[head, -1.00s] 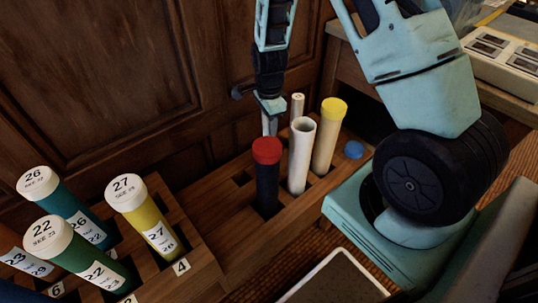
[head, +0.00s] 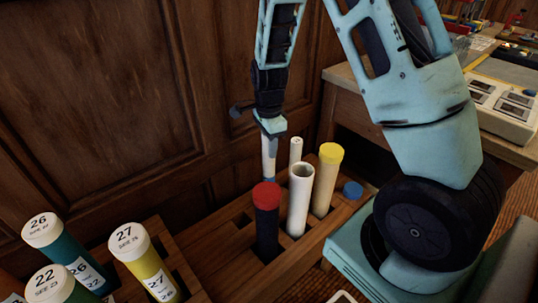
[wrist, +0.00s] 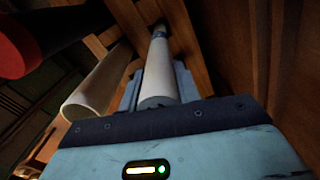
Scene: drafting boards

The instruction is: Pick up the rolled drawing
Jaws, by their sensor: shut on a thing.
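The rolled drawing (head: 268,160) is a slim white roll held upright over the back of the wooden rack. My gripper (head: 271,130) is shut on its upper part. In the head view its lower part goes down behind the red-capped tube, so I cannot tell whether its end is clear of the slot. In the wrist view the roll (wrist: 158,72) runs between the fingers of my gripper (wrist: 157,88), with a blue band toward its far end.
Beside it in the rack (head: 236,250) stand a dark tube with a red cap (head: 266,195), an open white tube (head: 299,200), a yellow-capped tube (head: 327,180) and a thin white roll (head: 296,150). A blue cap (head: 352,190) is at right. Numbered tubes (head: 145,262) stand front left.

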